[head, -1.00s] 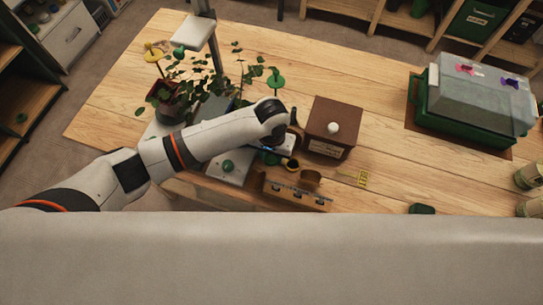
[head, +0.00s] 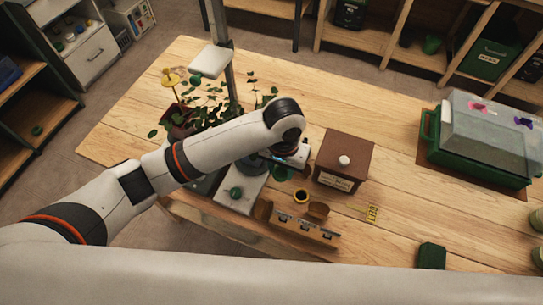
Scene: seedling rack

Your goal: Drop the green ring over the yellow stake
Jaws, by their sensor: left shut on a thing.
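The yellow stake (head: 172,80) has a broad yellow top and stands upright in the leafy plant pot at the table's back left. My left gripper (head: 291,161) is well to the right of the stake, above the table and left of a brown box. It is shut on a green thing (head: 282,174), which shows just below the jaws and seems to be the green ring. The wrist covers part of the jaws, so the exact grip is hidden. No ring shows around the yellow stake. My right gripper is not in view.
Leafy plants and a grey post (head: 217,30) with a white plate (head: 210,61) stand at the back left. The brown box (head: 342,160), a small pot (head: 301,196) and a wooden rack (head: 297,225) are near the gripper. A lidded green crate (head: 470,160) stands right.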

